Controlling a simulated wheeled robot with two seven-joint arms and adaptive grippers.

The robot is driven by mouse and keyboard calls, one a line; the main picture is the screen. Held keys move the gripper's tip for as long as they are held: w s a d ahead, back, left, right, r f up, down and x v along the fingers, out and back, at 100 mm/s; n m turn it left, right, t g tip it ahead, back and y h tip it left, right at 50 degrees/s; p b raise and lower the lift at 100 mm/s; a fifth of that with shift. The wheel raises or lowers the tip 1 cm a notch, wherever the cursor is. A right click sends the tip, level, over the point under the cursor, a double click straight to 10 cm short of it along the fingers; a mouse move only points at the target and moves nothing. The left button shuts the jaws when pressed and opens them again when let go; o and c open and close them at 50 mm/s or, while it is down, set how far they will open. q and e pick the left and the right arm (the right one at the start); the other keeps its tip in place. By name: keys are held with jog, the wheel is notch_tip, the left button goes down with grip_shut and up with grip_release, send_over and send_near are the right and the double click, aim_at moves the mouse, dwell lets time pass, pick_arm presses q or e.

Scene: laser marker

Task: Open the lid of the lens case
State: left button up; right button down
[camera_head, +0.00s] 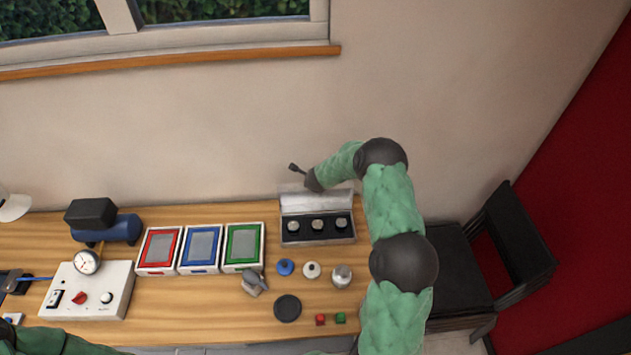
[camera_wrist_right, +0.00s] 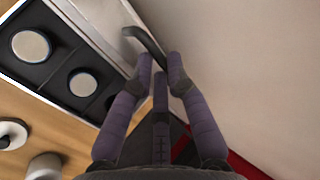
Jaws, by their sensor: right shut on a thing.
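The lens case (camera_head: 290,239) stands on the bench against the wall, with several round lenses in its dark insert. It also shows at the left of the right wrist view (camera_wrist_right: 52,80). Its silver lid (camera_head: 316,202) is raised, standing up along the back edge of the case. The lid also shows in the right wrist view (camera_wrist_right: 95,25). My right gripper (camera_wrist_right: 160,66) is shut around a dark curved handle (camera_wrist_right: 144,40) by the lid. In the head view the right hand is above the lid, partly hidden by its arm. My left gripper is out of view.
Red (camera_head: 160,249), blue (camera_head: 201,248) and green (camera_head: 243,246) framed trays stand left of the case. A blue knob (camera_head: 285,267), a white knob (camera_head: 311,270) and a metal jar (camera_head: 342,275) stand in front. A black chair (camera_head: 462,270) is at the right.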

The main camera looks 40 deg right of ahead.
jog(key=shift+w+d+r, duration=0.2)
jog(key=shift+r, duration=0.2)
jog(key=shift+w+d+r, duration=0.15)
jog(key=shift+w+r, duration=0.05)
jog(key=shift+r, duration=0.15)
jog(key=c, duration=1.5)
grip_release()
jog(key=shift+s+a, duration=0.25)
jog(key=shift+f, duration=0.2)
jog(key=shift+s+a, duration=0.1)
jog(key=shift+s, duration=0.05)
jog(key=v, duration=1.2)
jog(key=shift+f, duration=0.1)
